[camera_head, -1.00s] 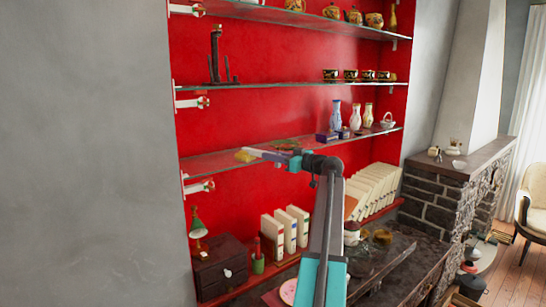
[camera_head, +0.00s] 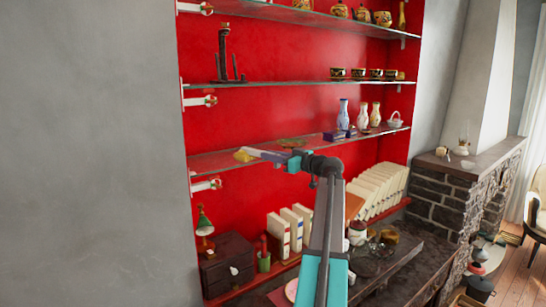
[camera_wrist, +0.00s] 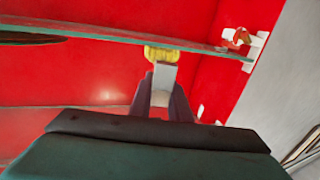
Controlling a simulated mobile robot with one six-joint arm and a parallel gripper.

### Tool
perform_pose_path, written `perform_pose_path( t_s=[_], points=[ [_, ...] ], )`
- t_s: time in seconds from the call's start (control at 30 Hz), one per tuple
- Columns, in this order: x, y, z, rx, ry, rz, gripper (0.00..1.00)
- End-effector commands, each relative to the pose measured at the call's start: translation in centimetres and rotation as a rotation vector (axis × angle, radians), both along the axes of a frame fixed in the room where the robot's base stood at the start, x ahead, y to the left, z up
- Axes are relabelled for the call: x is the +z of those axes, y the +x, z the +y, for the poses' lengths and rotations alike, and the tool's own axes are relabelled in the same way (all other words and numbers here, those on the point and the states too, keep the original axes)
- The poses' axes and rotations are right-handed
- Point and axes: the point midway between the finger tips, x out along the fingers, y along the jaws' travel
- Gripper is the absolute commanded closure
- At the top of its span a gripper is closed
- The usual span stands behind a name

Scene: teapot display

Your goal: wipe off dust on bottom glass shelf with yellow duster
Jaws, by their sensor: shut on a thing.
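The yellow duster (camera_head: 243,155) is at the left part of the bottom glass shelf (camera_head: 217,162), close to its front edge in the head view. Its grey handle points right, into my gripper (camera_head: 284,158), which is shut on it. In the wrist view the yellow duster head (camera_wrist: 162,54) overlaps the shelf edge (camera_wrist: 110,40), with the handle between my gripper's fingers (camera_wrist: 163,98). I cannot tell whether the duster touches the glass. A flat brownish patch or dish (camera_head: 291,142) lies on the shelf behind my gripper. Dust is not clearly visible.
Books (camera_head: 290,228) and a green lamp (camera_head: 204,222) stand below.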

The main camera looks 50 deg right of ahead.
Motion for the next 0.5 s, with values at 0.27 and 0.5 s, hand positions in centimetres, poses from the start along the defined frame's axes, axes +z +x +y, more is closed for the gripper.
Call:
perform_pose_path(
  t_s=[0.27,0.5],
  points=[
    [0.0,0.0,0.1,0.0,0.0,-0.001,1.0],
    [-0.1,0.3,1.2,0.0,0.0,-0.001,1.0]
  ],
)
